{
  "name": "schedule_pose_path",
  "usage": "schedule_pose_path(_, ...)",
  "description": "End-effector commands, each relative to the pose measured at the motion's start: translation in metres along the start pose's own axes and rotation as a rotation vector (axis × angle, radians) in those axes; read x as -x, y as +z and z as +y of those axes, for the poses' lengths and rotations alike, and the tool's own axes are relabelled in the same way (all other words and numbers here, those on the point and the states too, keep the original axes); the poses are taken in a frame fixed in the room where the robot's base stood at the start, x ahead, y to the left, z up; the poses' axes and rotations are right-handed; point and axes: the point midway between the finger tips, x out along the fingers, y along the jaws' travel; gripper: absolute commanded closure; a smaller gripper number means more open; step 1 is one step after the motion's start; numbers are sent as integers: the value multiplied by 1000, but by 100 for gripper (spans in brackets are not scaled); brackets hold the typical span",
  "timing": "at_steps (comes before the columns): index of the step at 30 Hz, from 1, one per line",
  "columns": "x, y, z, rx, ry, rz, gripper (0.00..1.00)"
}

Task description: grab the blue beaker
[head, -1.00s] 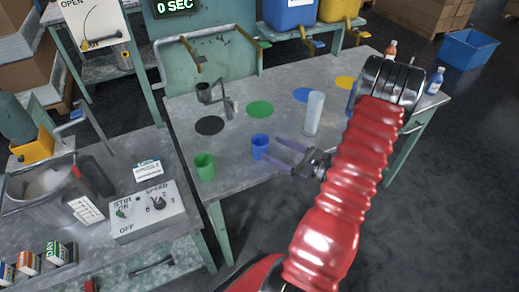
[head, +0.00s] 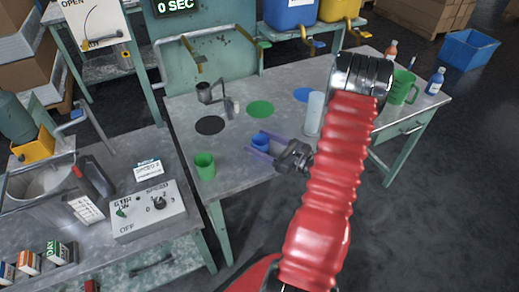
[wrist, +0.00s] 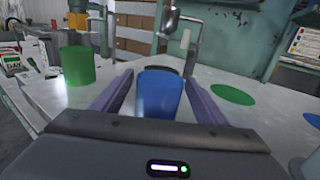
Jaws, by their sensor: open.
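The blue beaker (head: 260,139) stands upright on the grey metal table, and its lower part is partly hidden by a finger in the head view. My gripper (head: 266,145) is open with its purple fingers on either side of the beaker. In the wrist view the blue beaker (wrist: 160,95) sits centred between the two fingers of my gripper (wrist: 158,100), with a visible gap on each side. The beaker's base is hidden by the gripper body.
A green beaker (head: 204,166) stands at the table's near left corner. A clear cylinder (head: 314,113) stands right of my gripper, and a green jug (head: 401,87) with bottles is farther right. Black (head: 209,125) and green (head: 260,108) discs lie behind the blue beaker.

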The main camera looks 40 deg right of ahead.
Motion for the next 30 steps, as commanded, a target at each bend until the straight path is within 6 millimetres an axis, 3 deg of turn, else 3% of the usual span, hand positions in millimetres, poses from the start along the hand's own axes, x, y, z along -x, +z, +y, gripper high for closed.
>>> schedule_pose_path(12, -45, -3, 0, 0, 1, -1, 33)
schedule_pose_path(30, -47, -3, 0, 0, -1, 0, 33)
